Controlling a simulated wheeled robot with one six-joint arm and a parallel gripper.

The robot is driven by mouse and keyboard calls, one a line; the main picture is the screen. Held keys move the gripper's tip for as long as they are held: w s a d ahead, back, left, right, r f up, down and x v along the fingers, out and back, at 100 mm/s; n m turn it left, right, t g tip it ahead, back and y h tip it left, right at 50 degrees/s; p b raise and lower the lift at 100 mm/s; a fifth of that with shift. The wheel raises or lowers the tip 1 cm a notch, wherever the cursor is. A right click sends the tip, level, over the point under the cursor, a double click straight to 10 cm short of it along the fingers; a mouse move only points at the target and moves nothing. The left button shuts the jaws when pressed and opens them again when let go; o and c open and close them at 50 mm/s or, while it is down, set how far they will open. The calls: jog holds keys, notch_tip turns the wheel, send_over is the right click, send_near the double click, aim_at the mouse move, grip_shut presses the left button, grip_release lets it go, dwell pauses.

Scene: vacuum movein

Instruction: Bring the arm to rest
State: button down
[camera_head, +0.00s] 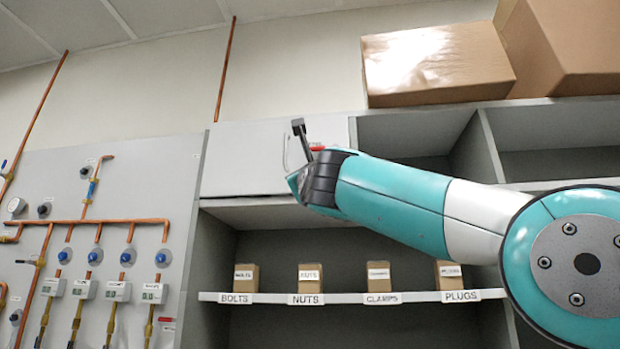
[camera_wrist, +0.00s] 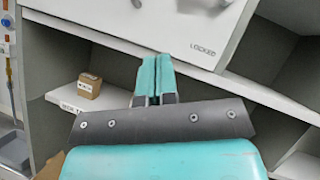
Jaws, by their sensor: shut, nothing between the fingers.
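In the wrist view my gripper (camera_wrist: 155,66) shows two teal fingers side by side, shut, with nothing held. The white door (camera_wrist: 150,18) with a "LOCKED" label is just beyond the fingertips in that view. I cannot tell whether they touch it.
A shelf (camera_head: 335,298) below holds small boxes labelled bolts, nuts, clamps and plugs. Large cardboard boxes (camera_head: 437,62) stand on top of the cabinet. Open compartments (camera_head: 415,135) lie behind my arm. A panel with copper pipes (camera_head: 90,222) and gauges is at the left.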

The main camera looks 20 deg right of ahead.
dwell(0.4)
jog(key=s+a+f+n+g+y+p, duration=0.1)
jog(key=a+f+n+g+y, duration=0.15)
jog(key=f+n, duration=0.5)
jog(key=s+a+f+n+g+y+p, duration=0.1)
jog(key=a+f+n+g+y, duration=0.2)
jog(key=f+n, duration=0.45)
jog(key=s+a+f+n+g+y+p, duration=0.1)
jog(key=a+f+n+g+y, duration=0.2)
jog(key=f+n, duration=0.5)
jog(key=s+f+n+g+p, duration=0.1)
jog(key=s+f+n+g, duration=0.6)
jog(key=s+f, duration=0.6)
jog(key=s+d+f+n+g+p, duration=0.1)
jog(key=s+f+n+g, duration=0.6)
jog(key=s+f, duration=0.6)
jog(key=s+n, duration=0.2)
jog(key=s, duration=0.2)
jog(key=shift+d+f+g+y, duration=0.15)
jog(key=shift+f+g+y, duration=0.15)
jog(key=shift+g+y, duration=0.05)
